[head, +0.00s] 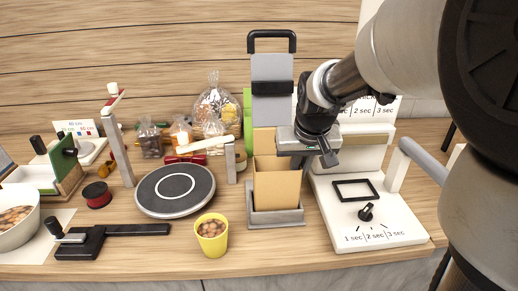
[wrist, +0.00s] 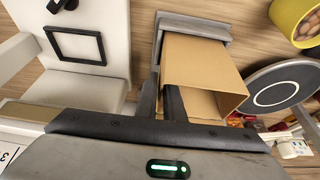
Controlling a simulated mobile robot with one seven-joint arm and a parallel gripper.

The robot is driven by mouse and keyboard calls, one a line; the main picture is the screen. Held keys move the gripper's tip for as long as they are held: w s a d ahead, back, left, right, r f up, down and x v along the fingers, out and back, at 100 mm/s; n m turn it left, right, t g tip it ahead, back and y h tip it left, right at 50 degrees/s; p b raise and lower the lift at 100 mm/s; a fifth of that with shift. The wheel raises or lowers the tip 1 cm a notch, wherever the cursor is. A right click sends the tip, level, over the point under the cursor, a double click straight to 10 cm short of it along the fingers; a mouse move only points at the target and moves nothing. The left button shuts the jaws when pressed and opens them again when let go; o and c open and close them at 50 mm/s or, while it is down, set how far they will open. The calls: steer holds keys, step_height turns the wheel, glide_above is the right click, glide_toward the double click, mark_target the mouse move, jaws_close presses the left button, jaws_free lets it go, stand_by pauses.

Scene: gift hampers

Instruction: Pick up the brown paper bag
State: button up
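The brown paper bag (head: 277,187) stands upright and open-topped in a shallow grey holder (head: 275,218) at the middle front of the table. In the wrist view the bag (wrist: 205,72) shows its open mouth. My gripper (head: 304,160) is at the bag's upper right side. In the wrist view my gripper's fingers (wrist: 162,100) are close together with the bag's side wall between them, one finger inside the mouth and one outside. They look shut on that wall. The bag's bottom is hidden in the holder.
A white station with a dial (head: 366,212) stands close to the right. A yellow cup of nuts (head: 211,235) and a round grey turntable (head: 175,190) are to the left. A tall grey stand with a black handle (head: 272,90) rises behind the bag.

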steer(key=shift+r, duration=0.15)
jaws_close()
steer(key=shift+r+p, duration=1.05)
steer(key=shift+r, duration=3.8)
